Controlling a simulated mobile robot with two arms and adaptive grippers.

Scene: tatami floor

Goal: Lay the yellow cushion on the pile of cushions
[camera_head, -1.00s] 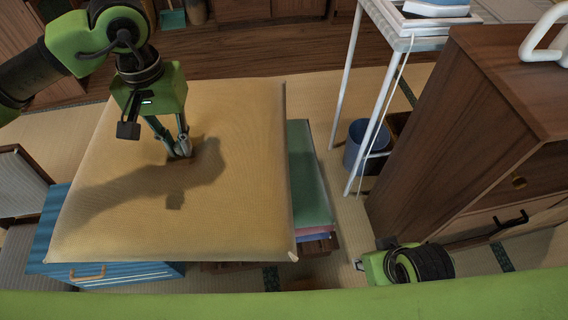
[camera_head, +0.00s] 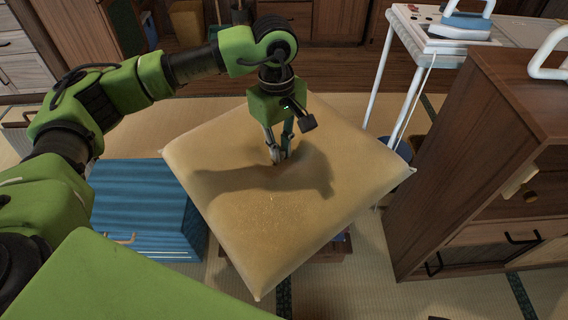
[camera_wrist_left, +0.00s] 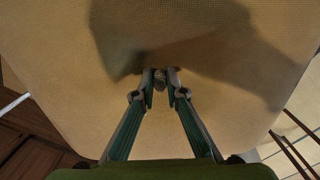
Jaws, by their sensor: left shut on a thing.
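The yellow cushion (camera_head: 250,215) is a large square pad, turned so that one corner points toward me. My left gripper (camera_head: 279,156) is shut on it near the middle of its upper face. The left wrist view shows both fingertips (camera_wrist_left: 160,78) pinching the fabric of the cushion (camera_wrist_left: 60,60). The cushion hangs over the place where the pile stood in the earlier view and hides nearly all of it. I cannot tell whether the cushion touches the pile. My right gripper is not in view.
A blue ribbed chest (camera_head: 150,205) stands left of the cushion. A wooden cabinet (camera_head: 440,160) stands close on the right. A white-legged table (camera_head: 378,75) with an iron (camera_head: 462,25) is behind it. Tatami floor shows at the front.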

